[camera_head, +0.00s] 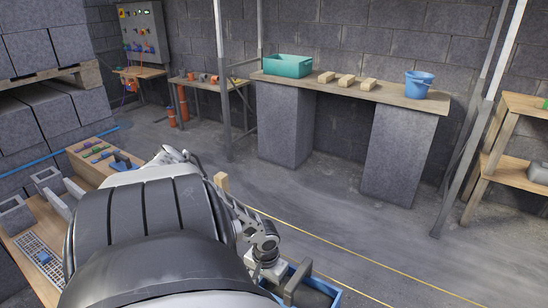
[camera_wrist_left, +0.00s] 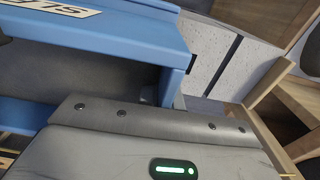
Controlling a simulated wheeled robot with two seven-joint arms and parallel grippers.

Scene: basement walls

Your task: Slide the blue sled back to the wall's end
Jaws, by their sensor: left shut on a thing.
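The blue sled (camera_head: 327,296) is at the bottom of the head view, right of my arm, partly cut off by the frame edge. A dark interior shows inside its blue rim. In the left wrist view the sled (camera_wrist_left: 110,28) fills the upper left, with part of a pale lettered label on it. My left gripper (camera_head: 296,280) is shut on the sled. Its fingertips are hard to make out, and the exact grip point is hidden. A grey housing with a green light crosses the bottom of the wrist view. My right gripper is not in view.
Yellow lines (camera_head: 350,251) run beside the sled. A small wooden block (camera_head: 221,181) stands beyond my arm. A bench (camera_head: 70,205) with blocks and tools is at left. A wooden shelf (camera_head: 510,165) is at right. Grey floor lies open before the back counter (camera_head: 375,94).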

